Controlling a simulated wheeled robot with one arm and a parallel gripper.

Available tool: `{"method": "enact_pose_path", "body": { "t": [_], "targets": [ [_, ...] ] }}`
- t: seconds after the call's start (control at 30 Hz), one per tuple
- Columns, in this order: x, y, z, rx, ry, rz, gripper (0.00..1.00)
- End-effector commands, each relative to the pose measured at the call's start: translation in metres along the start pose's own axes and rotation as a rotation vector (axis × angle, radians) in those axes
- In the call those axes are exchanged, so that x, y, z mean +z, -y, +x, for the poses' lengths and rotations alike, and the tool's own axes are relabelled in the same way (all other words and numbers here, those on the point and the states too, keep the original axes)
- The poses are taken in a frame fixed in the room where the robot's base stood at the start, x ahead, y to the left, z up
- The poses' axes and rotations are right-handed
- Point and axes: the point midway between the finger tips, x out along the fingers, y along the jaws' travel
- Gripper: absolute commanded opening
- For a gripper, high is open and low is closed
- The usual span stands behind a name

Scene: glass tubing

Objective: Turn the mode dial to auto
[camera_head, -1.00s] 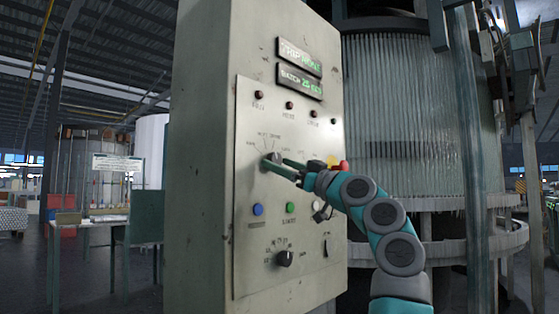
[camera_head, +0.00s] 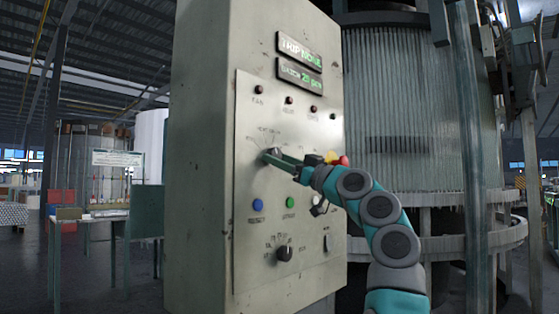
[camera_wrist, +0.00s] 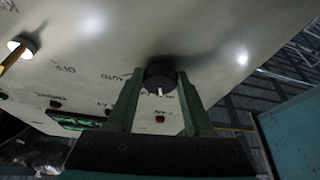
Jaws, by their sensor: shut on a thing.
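The dial under my gripper is a dark round knob (camera_wrist: 160,76) with a white mark, on the front of the grey control cabinet (camera_head: 203,150). In the wrist view its white mark points down the picture. Small upside-down lettering around it seems to include AUTO (camera_wrist: 112,76), left of the knob. My gripper (camera_head: 277,155) is shut on this knob, with one green finger on each side, as the wrist view (camera_wrist: 160,88) shows. In the head view the fingers partly hide the dial, so its setting is hard to read there.
A second black dial (camera_head: 285,254) sits low on the panel, below a blue button (camera_head: 257,204) and a green button (camera_head: 290,202). A red knob (camera_head: 343,161) is close to my wrist. Two displays (camera_head: 299,48) are above. A large ribbed glass drum (camera_head: 405,110) stands behind.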

Motion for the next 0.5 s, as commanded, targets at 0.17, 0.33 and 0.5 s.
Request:
{"method": "enact_pose_path", "body": {
  "t": [0.17, 0.33, 0.5],
  "targets": [
    [0.0, 0.0001, 0.0, 0.0, 0.0, 0.0, 0.0],
    [0.0003, 0.0004, -0.0002, 0.001, 0.0, 0.005, 0.0],
    [0.0002, 0.0022, -0.001, 0.014, -0.002, 0.037, 0.0]
  ]
}}
